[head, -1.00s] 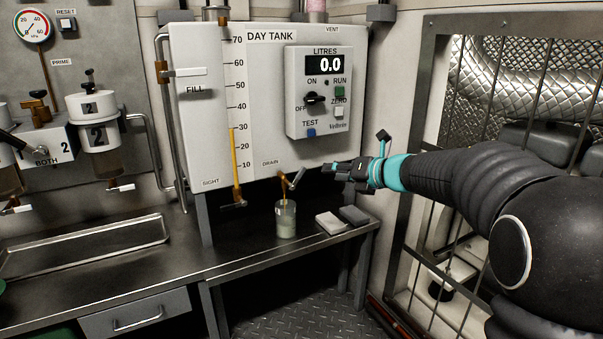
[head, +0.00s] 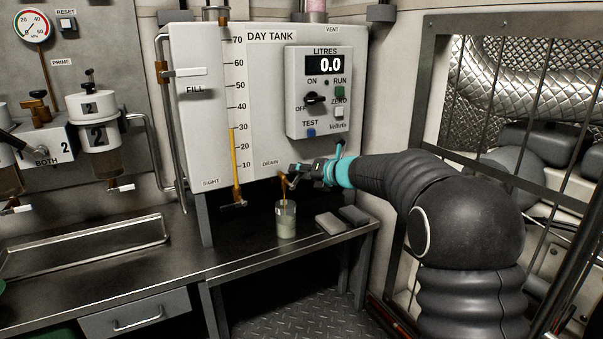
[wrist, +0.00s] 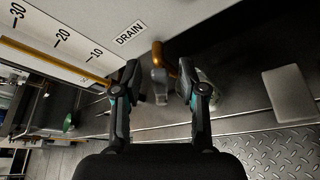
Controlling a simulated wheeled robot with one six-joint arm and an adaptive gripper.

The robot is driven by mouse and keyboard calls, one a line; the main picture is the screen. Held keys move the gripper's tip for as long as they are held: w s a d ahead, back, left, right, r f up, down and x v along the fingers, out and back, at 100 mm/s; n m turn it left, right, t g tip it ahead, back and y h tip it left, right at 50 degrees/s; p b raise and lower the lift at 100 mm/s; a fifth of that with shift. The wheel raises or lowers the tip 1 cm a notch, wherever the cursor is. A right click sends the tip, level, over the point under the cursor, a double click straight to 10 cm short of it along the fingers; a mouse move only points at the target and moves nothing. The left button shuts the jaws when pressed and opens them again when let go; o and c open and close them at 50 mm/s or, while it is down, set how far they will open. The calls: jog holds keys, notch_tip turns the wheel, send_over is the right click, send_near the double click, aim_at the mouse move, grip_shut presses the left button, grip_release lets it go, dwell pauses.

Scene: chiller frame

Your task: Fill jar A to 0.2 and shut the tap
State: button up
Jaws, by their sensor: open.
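A clear jar (head: 286,222) stands upright on the bench under the DRAIN outlet of the day tank. Its lower part looks pale greenish; no letter or level mark is readable. The brass drain tap (head: 284,186) hangs from the tank's lower edge, with a thin amber line below it toward the jar; I cannot tell if it flows. My gripper (head: 292,174) is open at the tap. In the wrist view, the tap's grey handle (wrist: 158,84) shows between my open fingers (wrist: 160,86), apparently ungripped. The jar (wrist: 213,92) is partly hidden behind the right finger.
The litres display (head: 325,65) reads 0.0 on the day tank (head: 265,120). A sight gauge (head: 234,160) runs down the tank's left side. Two flat grey blocks (head: 331,223) lie right of the jar. A barred frame (head: 430,130) stands to the right.

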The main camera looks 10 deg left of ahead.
jog(key=shift+w+a, duration=0.15)
grip_shut()
